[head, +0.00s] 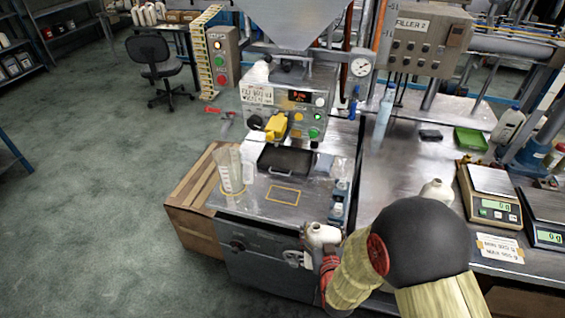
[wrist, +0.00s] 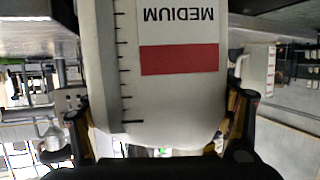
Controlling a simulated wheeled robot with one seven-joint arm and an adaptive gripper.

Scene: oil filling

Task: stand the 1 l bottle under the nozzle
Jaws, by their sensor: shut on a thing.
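My gripper (head: 326,264) is shut on a white bottle (head: 321,235), held in front of the filling machine at the bench's front edge. In the wrist view the bottle (wrist: 160,105) fills the middle between the two fingers, with a scale of marks and a white and red label reading MEDIUM upside down. Its litre size cannot be read. In the head view only its top part shows. A yellow part (head: 276,126), apparently at the nozzle, sits on the machine front above a black tray (head: 286,160). No bottle stands on that tray.
A clear measuring jug (head: 229,172) stands left of the tray, a yellow outlined rectangle (head: 283,195) in front of it. Another white bottle (head: 437,191) stands right, beside a scale (head: 491,208). A green tray (head: 470,139) lies farther back. Steel bench between is mostly clear.

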